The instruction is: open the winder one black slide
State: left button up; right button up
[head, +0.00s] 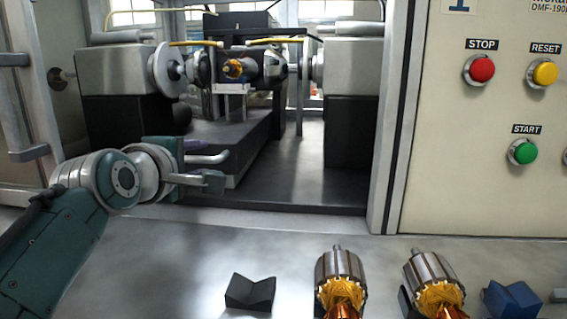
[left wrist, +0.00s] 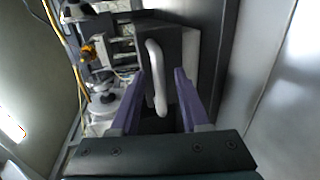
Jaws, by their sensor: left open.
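My left gripper (head: 212,163) is open in front of the slide. Its purple fingers lie on either side of the handle in the left wrist view, with gaps visible; I cannot tell how deep the handle sits between them. My right gripper is out of view.
Metal housings flank the bay, with a dark column (head: 352,125) below the right one. A panel with red, yellow and green buttons (head: 524,151) stands at right. On the front table are a black V-block (head: 250,292), two copper-wound armatures (head: 340,268) and a blue block (head: 512,299).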

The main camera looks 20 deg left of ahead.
pick_arm(q)
grip_shut()
dwell(1.4)
